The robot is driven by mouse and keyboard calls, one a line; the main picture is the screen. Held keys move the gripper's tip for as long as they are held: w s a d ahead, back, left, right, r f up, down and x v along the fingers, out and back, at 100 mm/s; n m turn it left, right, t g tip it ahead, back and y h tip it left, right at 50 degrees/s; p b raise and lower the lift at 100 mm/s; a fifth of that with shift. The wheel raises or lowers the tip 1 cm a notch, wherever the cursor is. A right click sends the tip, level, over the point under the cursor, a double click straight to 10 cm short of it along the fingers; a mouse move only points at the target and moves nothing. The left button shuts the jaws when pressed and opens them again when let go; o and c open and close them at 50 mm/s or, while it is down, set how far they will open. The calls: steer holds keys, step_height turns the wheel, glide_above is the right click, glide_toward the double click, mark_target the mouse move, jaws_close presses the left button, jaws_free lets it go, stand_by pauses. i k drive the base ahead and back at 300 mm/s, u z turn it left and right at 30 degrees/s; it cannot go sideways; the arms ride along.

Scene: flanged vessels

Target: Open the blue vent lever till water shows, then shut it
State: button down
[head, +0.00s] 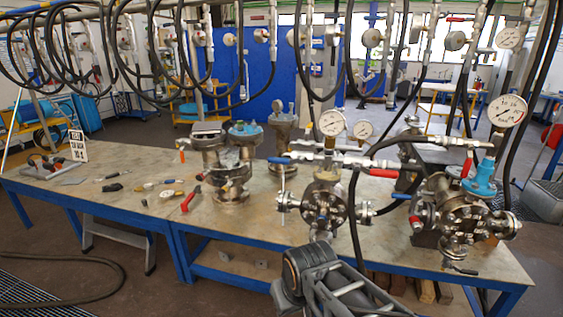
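A small blue lever (281,160) sticks out to the left of the valve piping on top of the middle flanged vessel (325,208). A red lever (384,173) sits at the right of the same piping. A second blue lever (401,196) shows at the left of the right-hand vessel (462,215). Which blue lever is the vent cannot be told for sure. No water is visible. My gripper (335,284) is at the bottom centre, in front of the bench and apart from the levers. Its fingertips cannot be made out clearly.
The vessels stand on a long bench (120,197) with a blue frame. Gauges (332,122) and black hoses (355,215) rise around the piping. Another vessel (229,175) stands left of the middle one. Hand tools (191,199) lie on the bench's left part.

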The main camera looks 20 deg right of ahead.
mark_target(272, 160)
steer(key=z, duration=0.05)
steer(key=k, duration=0.75)
steer(key=u, duration=0.85)
steer(key=i, duration=1.55)
steer(key=z, duration=0.5)
